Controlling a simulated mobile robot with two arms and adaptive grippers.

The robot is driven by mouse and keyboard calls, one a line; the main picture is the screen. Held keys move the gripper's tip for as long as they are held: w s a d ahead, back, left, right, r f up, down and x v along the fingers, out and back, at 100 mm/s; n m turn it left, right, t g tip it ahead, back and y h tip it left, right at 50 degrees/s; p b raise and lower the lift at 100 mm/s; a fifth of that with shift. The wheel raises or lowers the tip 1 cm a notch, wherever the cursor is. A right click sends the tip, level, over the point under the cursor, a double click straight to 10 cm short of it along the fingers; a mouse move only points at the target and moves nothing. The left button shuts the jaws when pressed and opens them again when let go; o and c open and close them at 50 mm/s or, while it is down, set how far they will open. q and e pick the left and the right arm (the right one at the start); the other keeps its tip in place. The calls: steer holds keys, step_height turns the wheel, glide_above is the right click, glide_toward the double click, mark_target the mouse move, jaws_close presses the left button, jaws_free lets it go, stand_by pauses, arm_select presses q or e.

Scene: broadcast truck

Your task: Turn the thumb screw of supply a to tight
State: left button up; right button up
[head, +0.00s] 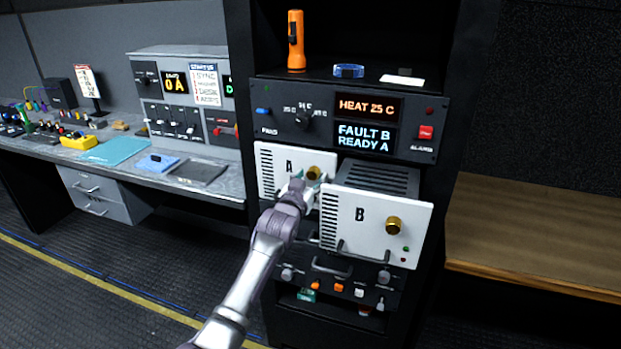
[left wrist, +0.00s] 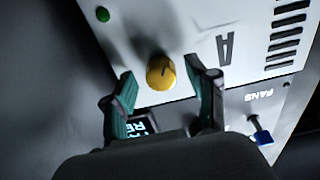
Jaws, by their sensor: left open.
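Supply A (head: 268,168) is a white-faced unit marked "A" on the left of the rack. Its gold thumb screw (head: 314,172) sits at the right of the face. In the left wrist view the thumb screw (left wrist: 161,72) shows as a round yellow knob with a dark mark on its rim. My left gripper (head: 300,183) is at supply A's face, just beside the screw. In the left wrist view its two green-padded fingers (left wrist: 163,92) are open, one on each side of the screw, with gaps between. My right gripper is not in view.
Supply B (head: 345,218), with its own gold screw (head: 394,225), sticks out of the rack to the right of my left gripper. Above, a display (head: 366,139) reads "FAULT B READY A". A desk with equipment (head: 230,185) stands left and a wooden bench (head: 530,235) right.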

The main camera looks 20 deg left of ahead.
arm_select(q)
jaws_close()
